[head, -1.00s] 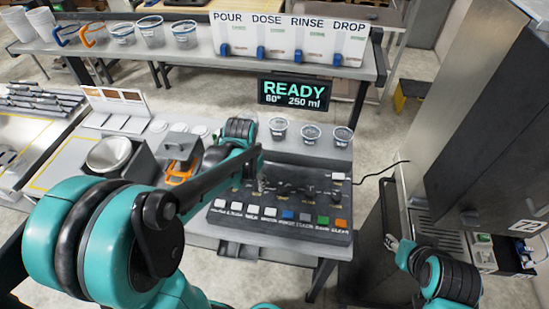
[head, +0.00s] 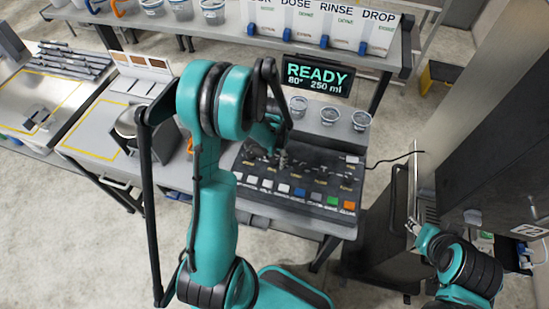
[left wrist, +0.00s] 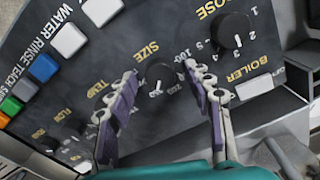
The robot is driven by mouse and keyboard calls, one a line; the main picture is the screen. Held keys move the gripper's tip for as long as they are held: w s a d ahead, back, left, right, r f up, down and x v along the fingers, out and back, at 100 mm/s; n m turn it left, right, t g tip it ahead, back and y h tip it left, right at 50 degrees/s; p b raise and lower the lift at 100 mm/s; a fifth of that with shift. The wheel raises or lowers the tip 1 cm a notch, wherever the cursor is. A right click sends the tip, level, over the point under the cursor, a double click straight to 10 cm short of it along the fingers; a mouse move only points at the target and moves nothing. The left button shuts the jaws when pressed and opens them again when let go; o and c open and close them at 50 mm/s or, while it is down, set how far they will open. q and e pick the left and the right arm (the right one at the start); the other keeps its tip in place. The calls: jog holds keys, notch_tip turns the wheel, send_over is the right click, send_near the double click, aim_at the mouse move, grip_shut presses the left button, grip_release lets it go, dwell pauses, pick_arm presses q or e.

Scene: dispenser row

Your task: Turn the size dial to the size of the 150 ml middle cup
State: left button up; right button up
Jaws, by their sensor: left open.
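The black size dial (left wrist: 160,78) with a white pointer sits on the dark control panel under the word SIZE. My left gripper (left wrist: 160,70) is open, its purple-padded fingers on either side of the dial; contact cannot be told. In the head view the left gripper (head: 283,158) is over the panel (head: 262,209), partly hidden by my arm. The display (head: 317,76) reads READY and 250 ml. My right gripper (head: 413,226) is at the right, too small to judge.
The dose dial (left wrist: 231,30) and boiler key (left wrist: 254,87) lie close to the right finger. Temp and flow dials lie beyond the left finger. Coloured buttons (head: 332,201) line the panel's front. A tall grey machine (head: 490,130) stands at the right.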

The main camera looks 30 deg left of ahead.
pick_arm(q)
jog(key=c, duration=1.2)
jog(key=shift+o, duration=0.2)
jog(key=shift+f, duration=0.1)
jog(key=n+b, duration=0.2)
jog(key=n, duration=0.1)
jog(key=shift+f+n+b, duration=0.1)
jog(key=shift+n+b, duration=0.2)
jog(key=shift+n, duration=0.1)
jog(key=n+b, duration=0.2)
jog(key=n, duration=0.2)
jog(key=shift+n, duration=0.3)
jog(key=n+b, duration=0.1)
jog(key=n, duration=0.3)
jog(key=shift+b, duration=0.3)
jog(key=n+b, duration=0.1)
jog(key=n, duration=0.4)
jog(key=shift+n, duration=0.3)
